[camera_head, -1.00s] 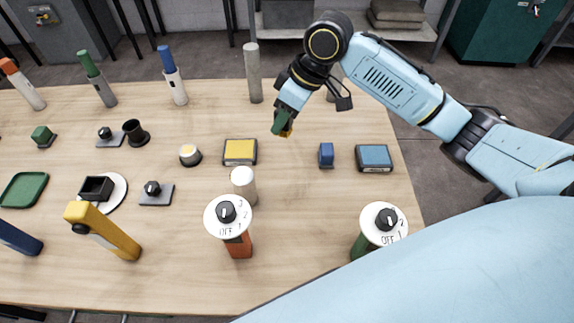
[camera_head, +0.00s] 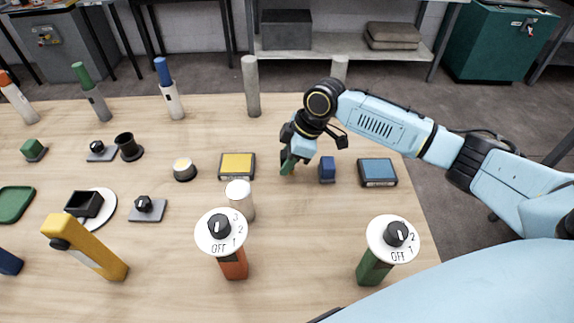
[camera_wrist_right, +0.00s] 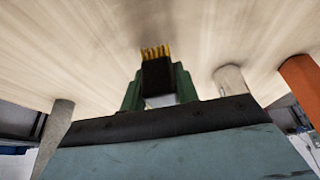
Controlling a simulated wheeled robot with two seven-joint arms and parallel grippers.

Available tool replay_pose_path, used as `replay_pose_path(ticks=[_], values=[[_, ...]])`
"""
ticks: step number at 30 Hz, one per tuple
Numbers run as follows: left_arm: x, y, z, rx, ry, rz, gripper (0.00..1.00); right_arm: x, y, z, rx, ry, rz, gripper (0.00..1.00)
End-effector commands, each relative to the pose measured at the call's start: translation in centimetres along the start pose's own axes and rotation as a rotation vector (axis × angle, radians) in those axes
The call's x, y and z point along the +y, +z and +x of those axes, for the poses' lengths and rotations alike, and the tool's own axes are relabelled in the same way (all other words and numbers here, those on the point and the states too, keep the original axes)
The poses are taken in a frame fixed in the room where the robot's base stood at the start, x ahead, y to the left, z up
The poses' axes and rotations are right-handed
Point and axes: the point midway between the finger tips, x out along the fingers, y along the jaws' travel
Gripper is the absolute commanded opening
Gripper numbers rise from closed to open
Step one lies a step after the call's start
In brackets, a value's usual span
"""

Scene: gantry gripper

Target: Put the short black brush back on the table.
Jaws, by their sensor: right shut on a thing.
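My right gripper (camera_head: 288,166) is low over the wooden table (camera_head: 300,225), between the yellow-topped box and the small blue block. In the right wrist view its green fingers (camera_wrist_right: 158,90) are shut on the short black brush (camera_wrist_right: 157,75). The brush has a black body and yellow bristles that point away from the gripper, toward the table surface. I cannot tell whether the bristles touch the table. In the head view the brush is hidden behind the fingers. My left gripper is not in view.
The yellow-topped box (camera_head: 237,165) is left of the gripper. The small blue block (camera_head: 327,172) and a blue-topped box (camera_head: 377,172) are right. A white-topped cylinder (camera_head: 239,201) and a red dial post (camera_head: 233,265) stand nearer. A grey post (camera_head: 251,88) stands behind.

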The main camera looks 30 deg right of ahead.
Motion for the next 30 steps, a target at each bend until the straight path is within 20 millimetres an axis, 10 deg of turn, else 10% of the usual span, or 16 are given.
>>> replay_pose_path(ticks=[14,15,20,30], values=[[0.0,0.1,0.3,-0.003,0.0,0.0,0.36,0.0,0.8,1.9,0.001,0.0,0.001,0.08],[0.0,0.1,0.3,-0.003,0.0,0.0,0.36,0.0,0.8,2.0,0.001,0.001,0.001,0.32],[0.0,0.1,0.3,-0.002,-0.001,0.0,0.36,0.0,0.8,1.9,0.001,0.001,0.0,0.52],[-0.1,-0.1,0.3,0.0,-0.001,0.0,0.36,0.0,0.6,1.6,0.001,0.002,-0.001,0.52]])
